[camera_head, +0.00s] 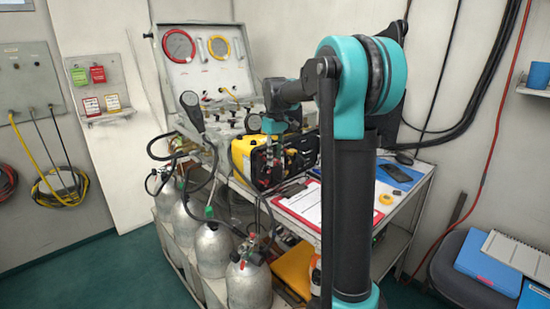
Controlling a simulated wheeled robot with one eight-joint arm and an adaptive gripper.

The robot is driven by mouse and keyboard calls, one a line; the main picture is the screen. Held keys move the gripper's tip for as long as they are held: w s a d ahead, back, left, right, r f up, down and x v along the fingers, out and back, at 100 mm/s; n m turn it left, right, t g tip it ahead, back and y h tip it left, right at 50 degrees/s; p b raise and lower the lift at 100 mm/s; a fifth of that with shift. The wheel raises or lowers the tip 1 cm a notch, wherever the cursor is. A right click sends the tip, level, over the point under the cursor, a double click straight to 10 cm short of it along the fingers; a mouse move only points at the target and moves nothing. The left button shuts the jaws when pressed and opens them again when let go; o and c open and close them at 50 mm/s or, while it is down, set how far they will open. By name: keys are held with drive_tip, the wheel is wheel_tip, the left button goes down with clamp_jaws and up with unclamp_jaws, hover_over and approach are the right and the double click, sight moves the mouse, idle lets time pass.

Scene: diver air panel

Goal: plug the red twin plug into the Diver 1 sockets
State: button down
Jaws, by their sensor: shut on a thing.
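My gripper (271,148) is in the middle of the view, pointing down in front of the yellow and black case. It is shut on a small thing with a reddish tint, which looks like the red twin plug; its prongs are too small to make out. The open air panel case (191,75) stands behind and to the left, with a red-ringed gauge (178,45) and a yellow-ringed gauge (219,47) in its lid. The Diver 1 sockets cannot be told apart at this size, and my arm hides part of the panel's right side.
A yellow and black case (300,155) stands close behind my gripper. A black handset (191,104) stands up at the panel's left. A clipboard (301,202), yellow tape (386,198) and a dark phone (394,172) lie on the cart. Silver cylinders (249,285) stand below with hoses.

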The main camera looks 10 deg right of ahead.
drive_tip(key=shift+w+a, duration=0.55)
drive_tip(key=shift+w, duration=0.2)
idle(2.4)
drive_tip(key=c, duration=1.1)
unclamp_jaws()
drive_tip(key=shift+r, duration=0.1)
